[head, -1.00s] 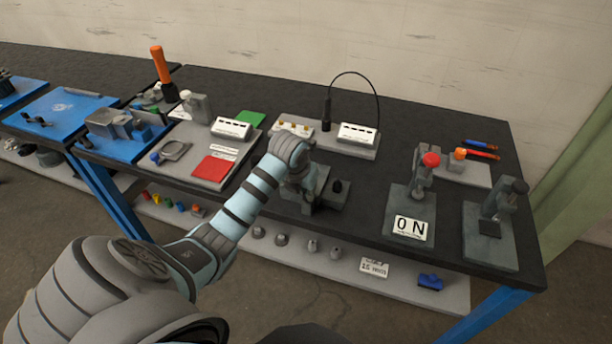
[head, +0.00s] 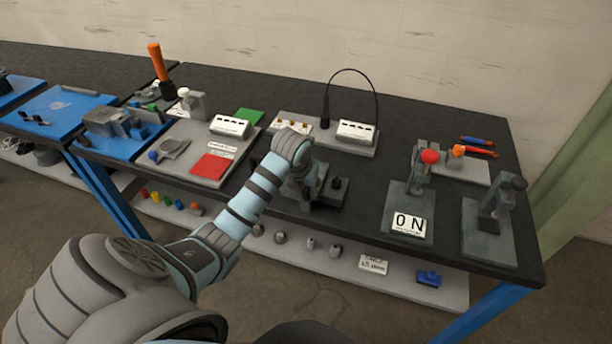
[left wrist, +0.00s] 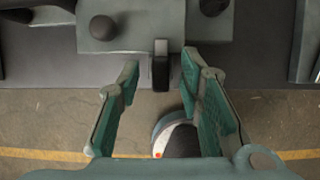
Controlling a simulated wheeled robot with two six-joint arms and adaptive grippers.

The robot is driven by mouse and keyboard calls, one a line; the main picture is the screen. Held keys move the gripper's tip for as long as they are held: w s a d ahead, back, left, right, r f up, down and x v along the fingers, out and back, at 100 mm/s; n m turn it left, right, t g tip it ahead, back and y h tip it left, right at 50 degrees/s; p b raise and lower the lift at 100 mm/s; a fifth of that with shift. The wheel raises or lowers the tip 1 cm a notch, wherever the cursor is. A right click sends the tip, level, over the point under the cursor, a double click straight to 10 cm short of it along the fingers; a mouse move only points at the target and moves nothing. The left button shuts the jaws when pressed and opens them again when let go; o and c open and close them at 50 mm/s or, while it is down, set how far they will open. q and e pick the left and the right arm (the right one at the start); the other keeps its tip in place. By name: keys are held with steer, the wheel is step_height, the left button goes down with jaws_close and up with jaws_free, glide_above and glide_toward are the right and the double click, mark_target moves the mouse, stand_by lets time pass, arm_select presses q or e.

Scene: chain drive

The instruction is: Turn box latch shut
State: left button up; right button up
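The grey box (head: 328,199) stands near the front edge of the dark table in the head view, partly hidden behind my left arm. It has a black knob (head: 336,184). In the left wrist view the grey box (left wrist: 135,38) fills the top middle, with a dark round knob (left wrist: 103,27). A narrow dark latch tab (left wrist: 160,66) sticks out from its near side. My left gripper (left wrist: 160,72) is open, one finger on each side of the tab, with a visible gap to both. In the head view my left gripper (head: 304,189) is at the box, mostly hidden by my wrist.
A stand with an ON plate (head: 408,223) and a red knob is to the right. A panel with a red square (head: 213,166) is to the left. A white-labelled unit with a cable (head: 356,131) is behind. A lower shelf (head: 345,262) holds small parts.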

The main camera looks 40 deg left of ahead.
arm_select(q)
steer(key=v, duration=0.7)
steer(key=shift+r, duration=0.3)
